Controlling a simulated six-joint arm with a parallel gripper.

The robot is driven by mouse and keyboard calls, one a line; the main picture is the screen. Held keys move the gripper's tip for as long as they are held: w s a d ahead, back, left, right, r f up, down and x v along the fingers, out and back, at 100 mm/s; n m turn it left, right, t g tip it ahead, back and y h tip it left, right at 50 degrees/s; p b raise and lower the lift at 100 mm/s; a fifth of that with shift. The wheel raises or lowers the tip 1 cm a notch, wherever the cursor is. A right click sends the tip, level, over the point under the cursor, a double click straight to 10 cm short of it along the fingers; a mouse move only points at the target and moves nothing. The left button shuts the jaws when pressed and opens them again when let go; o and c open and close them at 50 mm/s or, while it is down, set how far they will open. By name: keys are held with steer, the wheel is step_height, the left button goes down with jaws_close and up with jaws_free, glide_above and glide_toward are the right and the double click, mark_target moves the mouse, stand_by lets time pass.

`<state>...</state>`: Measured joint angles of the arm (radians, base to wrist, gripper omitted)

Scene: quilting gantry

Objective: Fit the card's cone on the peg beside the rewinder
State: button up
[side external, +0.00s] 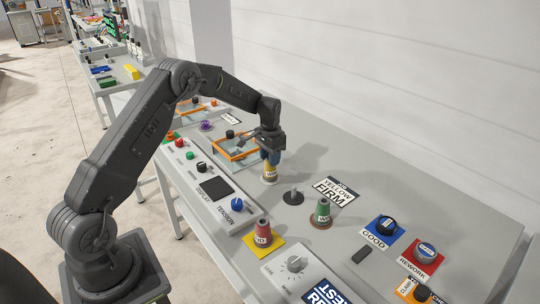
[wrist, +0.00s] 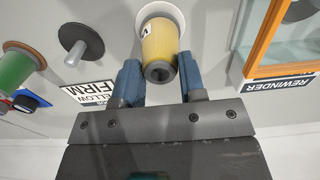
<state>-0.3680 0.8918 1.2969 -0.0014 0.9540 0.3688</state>
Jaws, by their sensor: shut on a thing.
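The card (side external: 333,190) reads "YELLOW FIRM"; it also shows upside down in the wrist view (wrist: 91,93). My gripper (side external: 270,156) is shut on the yellow cone (side external: 270,173), with blue fingers (wrist: 160,78) on either side of its narrow top. The cone is upright in the side view, its wide pale base downward; I cannot tell whether it touches the table. The peg (side external: 293,195) is a short bare post on a dark disc, just right of the cone. In the wrist view the peg (wrist: 76,52) is left of the cone. The rewinder label (wrist: 279,89) is at right.
An orange-framed case (side external: 237,143) stands behind the cone. A green cone (side external: 322,212) stands right of the peg. A red cone (side external: 263,234) is on a yellow square nearer the front. The control panel (side external: 221,189) lies in front. GOOD and REWORK spots are at right.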

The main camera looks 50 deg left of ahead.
steer(key=shift+f, duration=0.35)
steer(key=o, duration=1.1)
step_height(320, 180, up, 14)
steer(key=shift+f, duration=0.1)
